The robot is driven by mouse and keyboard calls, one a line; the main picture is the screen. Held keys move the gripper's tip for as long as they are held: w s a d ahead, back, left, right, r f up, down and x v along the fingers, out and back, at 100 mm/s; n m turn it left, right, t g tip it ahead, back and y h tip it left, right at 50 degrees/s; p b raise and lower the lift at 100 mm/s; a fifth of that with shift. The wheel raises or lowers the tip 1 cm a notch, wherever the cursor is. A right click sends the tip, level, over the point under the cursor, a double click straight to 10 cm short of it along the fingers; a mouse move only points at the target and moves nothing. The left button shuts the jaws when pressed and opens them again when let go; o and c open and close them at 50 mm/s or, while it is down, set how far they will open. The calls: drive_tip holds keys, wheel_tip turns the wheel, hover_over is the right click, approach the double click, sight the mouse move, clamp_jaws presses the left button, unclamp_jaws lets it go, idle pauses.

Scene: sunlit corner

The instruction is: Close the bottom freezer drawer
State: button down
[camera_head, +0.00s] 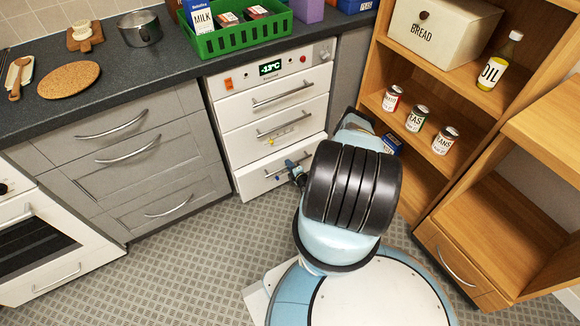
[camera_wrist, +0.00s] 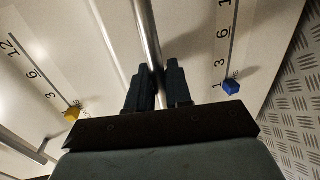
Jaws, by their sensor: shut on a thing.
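The white freezer has three drawers and a display panel (camera_head: 270,68) on top. Its bottom drawer (camera_head: 250,186) looks about flush with the drawers above in the head view; I cannot tell if a small gap remains. The bottom drawer's bar handle (camera_wrist: 146,28) runs between the fingers of my gripper (camera_wrist: 160,78) in the wrist view. My gripper (camera_head: 299,167) is shut on this handle, in front of the drawer. A blue slider (camera_wrist: 231,87) sits on the bottom drawer's front. My arm hides the drawer's right part in the head view.
The middle drawer (camera_head: 245,143) with a yellow slider (camera_wrist: 72,113) is just above. Grey cabinets (camera_head: 150,165) stand left, a wooden shelf (camera_head: 425,165) with cans right. Patterned floor (camera_head: 190,260) is clear in front. A green basket (camera_head: 240,38) stands on the counter.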

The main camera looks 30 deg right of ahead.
drive_tip(key=shift+f, duration=0.1)
drive_tip(key=shift+w+a, duration=0.15)
drive_tip(key=shift+w, duration=1.8)
drive_tip(key=c, duration=1.2)
unclamp_jaws()
drive_tip(key=shift+c, duration=0.2)
drive_tip(key=s+r, duration=0.2)
drive_tip(key=s, duration=1.1)
drive_tip(key=shift+s+d+r, duration=0.2)
drive_tip(key=shift+d+r, duration=0.05)
drive_tip(key=shift+r, duration=0.05)
drive_tip(key=shift+s, duration=0.1)
